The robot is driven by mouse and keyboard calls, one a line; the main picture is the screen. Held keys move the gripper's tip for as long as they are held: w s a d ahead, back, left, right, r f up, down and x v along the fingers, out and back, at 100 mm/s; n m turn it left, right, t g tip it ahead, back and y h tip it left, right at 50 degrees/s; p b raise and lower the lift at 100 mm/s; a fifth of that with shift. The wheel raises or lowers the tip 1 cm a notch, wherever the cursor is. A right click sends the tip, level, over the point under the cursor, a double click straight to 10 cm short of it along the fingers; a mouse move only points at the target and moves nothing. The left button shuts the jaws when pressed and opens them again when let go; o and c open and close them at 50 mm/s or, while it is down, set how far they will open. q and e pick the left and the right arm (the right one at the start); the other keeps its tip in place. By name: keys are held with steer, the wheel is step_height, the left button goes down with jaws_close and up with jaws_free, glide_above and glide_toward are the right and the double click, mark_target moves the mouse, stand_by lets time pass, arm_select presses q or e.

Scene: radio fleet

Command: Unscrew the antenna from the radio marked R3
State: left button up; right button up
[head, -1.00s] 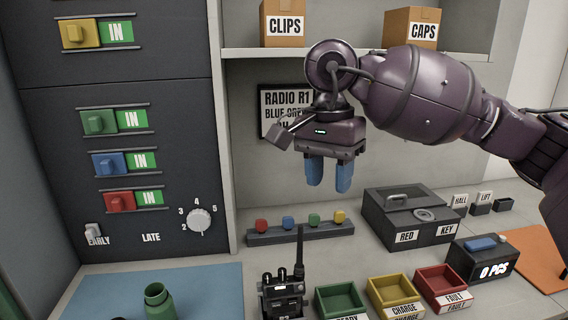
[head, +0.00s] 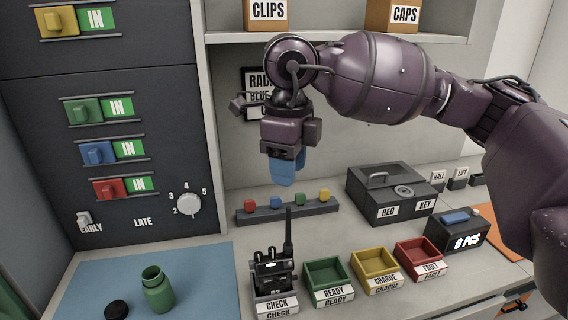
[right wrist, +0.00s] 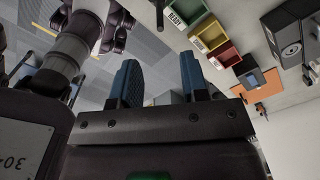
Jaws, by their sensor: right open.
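A black radio (head: 272,275) stands upright in the tray labelled CHECK (head: 277,306), at the bottom middle of the head view. Its black antenna (head: 289,232) points straight up from its right side. I cannot read an R3 mark on it. My right gripper (head: 284,170) hangs above and behind the antenna in the picture, blue fingers pointing down, apart from it. In the right wrist view its two blue fingers (right wrist: 160,78) are spread with nothing between them.
Green (head: 328,272), yellow (head: 375,263) and red (head: 421,253) trays stand right of the radio. A green bottle (head: 158,293) and black cap (head: 116,310) are on a blue mat. Behind are a coloured-knob rack (head: 288,211) and a black key box (head: 398,201).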

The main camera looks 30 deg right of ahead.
mark_target(288, 207)
steer(key=shift+f+p, duration=0.5)
steer(key=shift+f, duration=4.9)
jaws_close()
